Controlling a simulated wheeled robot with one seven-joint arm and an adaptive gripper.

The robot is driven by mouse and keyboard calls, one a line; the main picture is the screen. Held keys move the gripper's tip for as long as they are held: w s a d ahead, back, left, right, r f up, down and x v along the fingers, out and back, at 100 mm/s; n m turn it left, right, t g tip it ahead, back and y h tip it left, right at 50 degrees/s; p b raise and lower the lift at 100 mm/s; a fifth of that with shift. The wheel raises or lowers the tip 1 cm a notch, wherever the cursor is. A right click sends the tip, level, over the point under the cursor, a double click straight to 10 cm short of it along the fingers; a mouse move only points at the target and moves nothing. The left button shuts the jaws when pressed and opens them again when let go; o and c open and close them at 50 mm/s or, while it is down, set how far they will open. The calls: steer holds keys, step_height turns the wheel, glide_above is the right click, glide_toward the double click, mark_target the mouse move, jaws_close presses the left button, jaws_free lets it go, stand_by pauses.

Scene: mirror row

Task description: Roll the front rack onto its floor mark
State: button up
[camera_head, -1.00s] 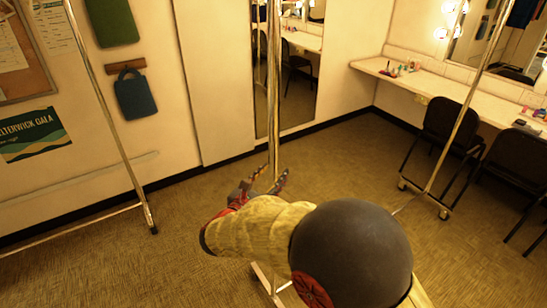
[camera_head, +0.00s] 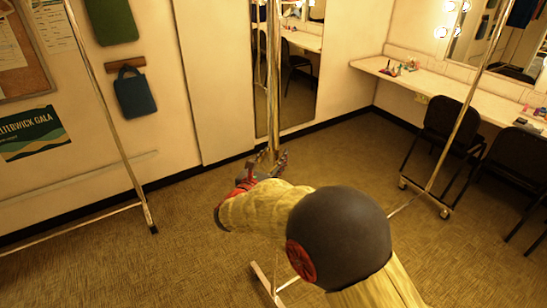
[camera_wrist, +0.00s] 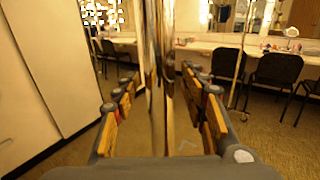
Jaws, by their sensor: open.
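The front rack shows as an upright chrome post (camera_head: 274,85) in the middle of the head view, with a pale foot (camera_head: 262,280) on the carpet, partly hidden by my arm. My gripper (camera_head: 268,166) is at the post, well above the foot. In the wrist view the post (camera_wrist: 158,75) stands upright between the open fingers of my gripper (camera_wrist: 160,112), with gaps on both sides.
Another chrome post (camera_head: 110,110) with a low bar stands at left, and one on a caster (camera_head: 455,110) at right. A tall mirror (camera_head: 300,90) is on the back wall. Dark chairs (camera_head: 447,130) stand at the counter (camera_head: 450,88). Carpet between is mostly clear.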

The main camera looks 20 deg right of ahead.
steer(key=shift+c, duration=0.7)
jaws_close()
